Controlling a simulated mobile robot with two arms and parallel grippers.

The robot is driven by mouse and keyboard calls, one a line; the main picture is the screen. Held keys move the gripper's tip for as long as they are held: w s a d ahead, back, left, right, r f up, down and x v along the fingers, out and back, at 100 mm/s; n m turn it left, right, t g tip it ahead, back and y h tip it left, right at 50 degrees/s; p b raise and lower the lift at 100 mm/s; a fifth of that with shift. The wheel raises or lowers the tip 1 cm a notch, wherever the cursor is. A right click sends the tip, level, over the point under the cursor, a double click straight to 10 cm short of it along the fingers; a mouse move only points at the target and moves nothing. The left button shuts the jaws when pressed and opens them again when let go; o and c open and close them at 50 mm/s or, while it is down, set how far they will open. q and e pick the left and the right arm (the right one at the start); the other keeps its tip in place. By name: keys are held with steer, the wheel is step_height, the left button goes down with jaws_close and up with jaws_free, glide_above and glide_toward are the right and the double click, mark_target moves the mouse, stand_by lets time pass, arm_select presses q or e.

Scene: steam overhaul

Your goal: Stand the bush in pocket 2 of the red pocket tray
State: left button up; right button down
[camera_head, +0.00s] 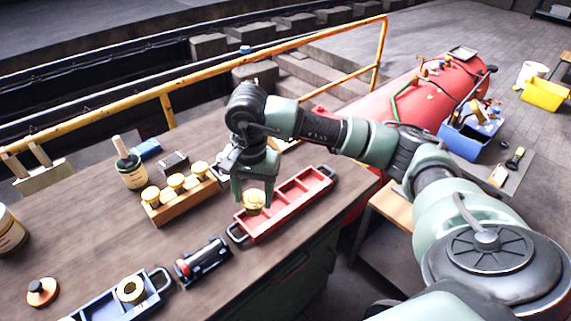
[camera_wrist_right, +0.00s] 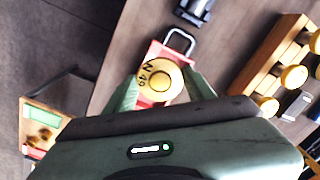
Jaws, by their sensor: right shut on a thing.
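The bush (camera_head: 253,201) is a round yellow piece. In the wrist view its round top (camera_wrist_right: 160,81) shows dark markings and a smaller raised disc at the centre. My right gripper (camera_head: 254,196) is shut on it, with a finger on each side (camera_wrist_right: 161,86). The gripper points down and holds the bush upright at the left end of the red pocket tray (camera_head: 290,217). I cannot tell whether the bush touches the tray. The arm and bush hide part of the tray; pockets show to the right. My left gripper is not in view.
A wooden rack (camera_head: 190,204) with several yellow-topped pieces stands left of the tray. A black fixture with a red roller (camera_head: 203,260) and a blue tray (camera_head: 160,288) holding a ring lie in front. A brush bottle (camera_head: 132,177) stands behind. A yellow rail (camera_head: 290,45) runs beyond the bench.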

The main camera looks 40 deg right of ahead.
steer(key=shift+w+d+f+m+b, duration=0.25)
steer(key=shift+w+d+f+m, duration=0.35)
steer(key=shift+d+f+m, duration=0.65)
steer(key=shift+w+d+f+m+b, duration=0.3)
steer(key=shift+w+d+f+m, duration=0.35)
steer(key=shift+d+f+m, duration=0.65)
steer(key=shift+w+d+f+m+b, duration=0.25)
steer(key=shift+w+d+f+m, duration=0.45)
steer(key=shift+d+m, duration=0.7)
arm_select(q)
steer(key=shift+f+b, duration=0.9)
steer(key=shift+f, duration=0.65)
arm_select(e)
steer(key=shift+d+f+n, duration=0.2)
steer(key=shift+f+n, duration=0.05)
steer(key=shift+f, duration=0.95)
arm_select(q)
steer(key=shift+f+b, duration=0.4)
arm_select(e)
steer(key=shift+s+f, duration=0.1)
steer(key=shift+f, duration=0.25)
steer(key=shift+c, duration=2.2)
jaws_free()
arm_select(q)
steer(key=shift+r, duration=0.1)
